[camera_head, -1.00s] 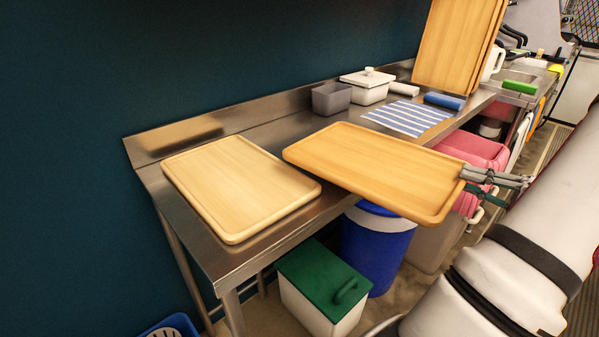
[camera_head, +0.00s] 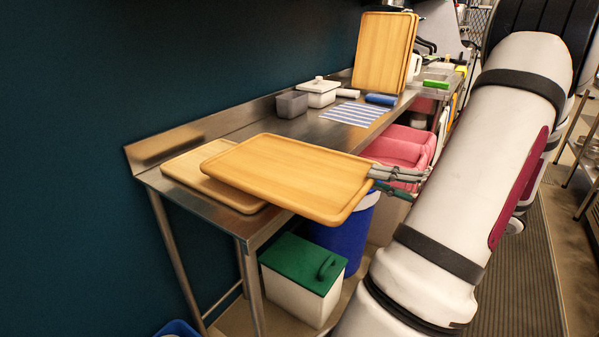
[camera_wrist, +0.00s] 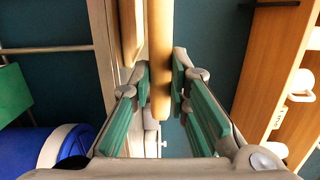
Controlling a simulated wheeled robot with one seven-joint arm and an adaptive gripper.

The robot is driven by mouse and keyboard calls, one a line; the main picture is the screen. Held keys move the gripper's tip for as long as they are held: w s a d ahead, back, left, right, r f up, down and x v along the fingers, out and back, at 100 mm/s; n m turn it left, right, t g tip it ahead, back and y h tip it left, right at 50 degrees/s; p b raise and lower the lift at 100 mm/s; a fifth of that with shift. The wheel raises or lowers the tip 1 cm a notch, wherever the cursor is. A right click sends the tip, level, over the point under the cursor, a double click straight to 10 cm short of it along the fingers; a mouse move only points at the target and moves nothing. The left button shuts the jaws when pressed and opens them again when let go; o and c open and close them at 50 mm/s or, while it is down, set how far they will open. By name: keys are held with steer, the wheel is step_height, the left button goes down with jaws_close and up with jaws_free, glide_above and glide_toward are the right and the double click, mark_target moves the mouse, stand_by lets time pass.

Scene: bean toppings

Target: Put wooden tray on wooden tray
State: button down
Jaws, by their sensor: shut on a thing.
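My gripper (camera_head: 392,180) is shut on the right edge of a wooden tray (camera_head: 290,176) and holds it level, out over the front edge of the table. In the wrist view my gripper (camera_wrist: 163,88) has its green-padded fingers on both sides of the held tray (camera_wrist: 160,50). A second, paler wooden tray (camera_head: 190,170) lies flat on the near end of the steel table. The held tray overlaps it in the head view and hides its right part. In the wrist view the two trays appear apart, with a narrow gap between them.
The steel table (camera_head: 235,120) carries a grey container (camera_head: 292,104), a white lidded box (camera_head: 319,92), a striped cloth (camera_head: 355,113) and upright wooden trays (camera_head: 383,52) farther back. A green-lidded bin (camera_head: 302,268) and a blue bin (camera_head: 345,235) stand below the front edge.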

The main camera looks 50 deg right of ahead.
mark_target(333, 162)
steer(key=w+d, duration=0.1)
steer(key=w, duration=0.3)
steer(key=w+d, duration=0.1)
steer(key=w, duration=0.3)
steer(key=w+f+b, duration=0.1)
steer(key=w, duration=0.4)
steer(key=shift+w+d+f, duration=0.1)
steer(key=shift+d, duration=0.3)
steer(key=f, duration=0.1)
steer(key=w+f, duration=0.1)
steer(key=f+b, duration=0.1)
steer(key=shift+w+d+f, duration=0.25)
steer(key=shift+f, duration=0.05)
steer(key=c, duration=1.8)
jaws_free()
steer(key=shift+s, duration=0.1)
steer(key=s+d+p, duration=0.1)
steer(key=s, duration=1)
steer(key=shift+s+d+f, duration=0.15)
steer(key=shift+s+d, duration=0.25)
